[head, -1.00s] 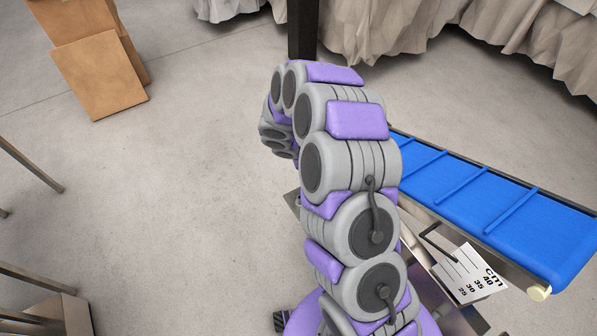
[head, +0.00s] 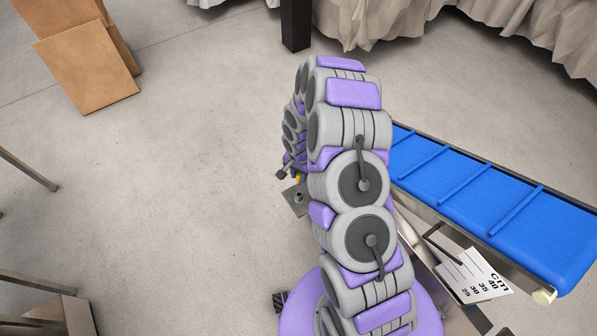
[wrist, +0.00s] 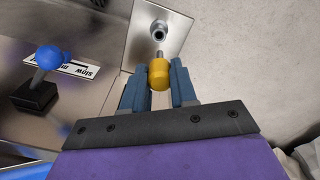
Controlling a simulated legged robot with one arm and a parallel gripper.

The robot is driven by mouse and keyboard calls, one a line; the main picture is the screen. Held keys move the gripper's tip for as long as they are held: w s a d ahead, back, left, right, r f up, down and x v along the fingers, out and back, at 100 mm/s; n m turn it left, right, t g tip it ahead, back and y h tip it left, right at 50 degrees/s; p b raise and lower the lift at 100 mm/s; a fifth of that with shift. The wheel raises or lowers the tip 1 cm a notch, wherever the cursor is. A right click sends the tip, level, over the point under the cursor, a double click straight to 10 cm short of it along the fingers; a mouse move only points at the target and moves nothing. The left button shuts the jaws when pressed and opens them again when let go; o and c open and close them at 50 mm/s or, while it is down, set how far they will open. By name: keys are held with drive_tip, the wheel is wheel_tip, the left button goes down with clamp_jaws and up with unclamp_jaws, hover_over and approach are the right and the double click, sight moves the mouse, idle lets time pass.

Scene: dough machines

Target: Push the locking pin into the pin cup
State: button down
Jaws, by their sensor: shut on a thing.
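The locking pin (wrist: 159,74) has a yellow grip and a thin metal tip. My gripper (wrist: 159,83) is shut on the yellow grip, with one blue finger on each side, in the wrist view. The pin cup (wrist: 159,33) is a small round metal socket on a metal plate, just beyond the pin tip in the picture. The tip points at the cup; I cannot tell whether they touch. In the head view my gripper is mostly hidden behind my arm, and a bit of the yellow pin (head: 297,177) shows above the plate (head: 298,199).
A blue ribbed conveyor belt (head: 480,190) and a centimetre scale card (head: 474,274) lie right of my arm. A blue knob (wrist: 49,57) stands beside a label (wrist: 62,67) left of my gripper. Cardboard boxes (head: 85,65) stand far left.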

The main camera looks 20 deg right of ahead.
sight(299, 184)
drive_tip(key=shift+d, duration=0.1)
drive_tip(key=shift+f+b, duration=0.3)
drive_tip(key=shift+f, duration=2.7)
drive_tip(key=shift+f+b, duration=0.35)
drive_tip(key=shift+f, duration=2.3)
drive_tip(key=c, duration=0.6)
unclamp_jaws()
drive_tip(key=shift+o, duration=0.2)
drive_tip(key=shift+s+r+p, duration=0.1)
drive_tip(key=shift+r+p, duration=1.2)
drive_tip(key=shift+r, duration=0.9)
